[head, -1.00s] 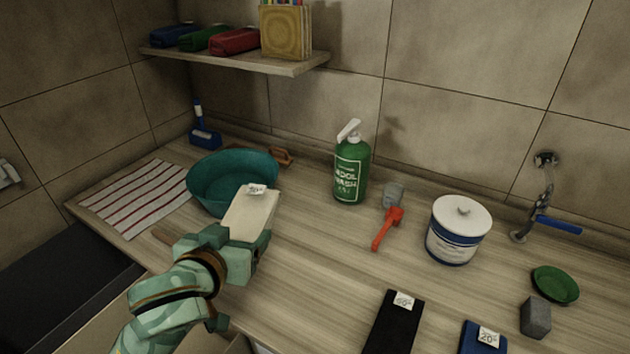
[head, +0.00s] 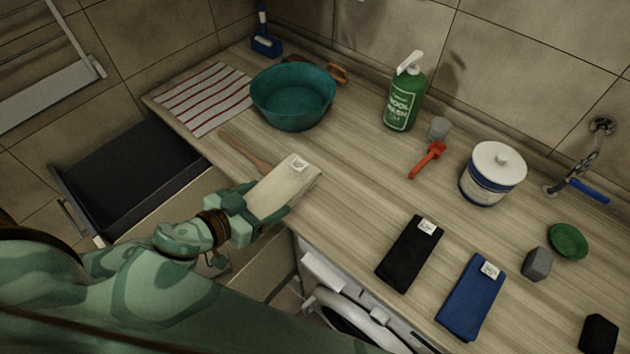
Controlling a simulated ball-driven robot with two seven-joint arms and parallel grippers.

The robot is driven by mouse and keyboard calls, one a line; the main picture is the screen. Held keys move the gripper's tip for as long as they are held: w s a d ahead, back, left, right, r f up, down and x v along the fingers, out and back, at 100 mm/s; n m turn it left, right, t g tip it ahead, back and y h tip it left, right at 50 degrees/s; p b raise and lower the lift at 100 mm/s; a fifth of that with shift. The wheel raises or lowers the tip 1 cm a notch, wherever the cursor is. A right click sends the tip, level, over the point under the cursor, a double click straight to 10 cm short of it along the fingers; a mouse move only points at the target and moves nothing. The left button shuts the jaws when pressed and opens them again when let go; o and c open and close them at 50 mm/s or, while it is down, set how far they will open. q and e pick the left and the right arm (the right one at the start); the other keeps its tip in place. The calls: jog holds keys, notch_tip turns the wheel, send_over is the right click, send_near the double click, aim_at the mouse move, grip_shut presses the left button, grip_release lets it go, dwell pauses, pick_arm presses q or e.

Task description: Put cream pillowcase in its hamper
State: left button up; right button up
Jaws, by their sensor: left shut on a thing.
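The cream pillowcase (head: 286,188) is a folded pale cloth with a white tag at its far end. My left gripper (head: 262,208) is shut on its near part and holds it over the front edge of the counter. A dark open pull-out bin (head: 130,175) stands at the left, below counter height; I cannot tell whether it is the cream hamper. A beige front (head: 262,262) shows below the counter under my arm. My right gripper is not in view.
A folded black cloth (head: 409,255) and a folded blue cloth (head: 470,300) lie on the counter (head: 350,200). A teal basin (head: 293,97), green bottle (head: 404,95), red tool (head: 427,160) and white tub (head: 492,175) stand behind. A washing machine (head: 345,318) is below.

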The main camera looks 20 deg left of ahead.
pick_arm(q)
jog(key=x, duration=0.3)
jog(key=a+x, duration=0.1)
jog(key=x, duration=0.5)
jog(key=shift+w+a, duration=0.15)
jog(key=shift+w, duration=0.2)
jog(key=b, duration=0.2)
send_over(304, 194)
jog(key=s, duration=0.2)
jog(key=f, duration=0.4)
jog(key=shift+w+a+f, duration=0.15)
jog(key=shift+w+f, duration=0.1)
jog(key=shift+f, duration=0.05)
jog(key=shift+w+f, duration=0.2)
jog(key=f, duration=0.1)
jog(key=w+f+b, duration=0.1)
jog(key=f, duration=0.1)
jog(key=shift+w+f, duration=0.1)
jog(key=shift+f, duration=0.45)
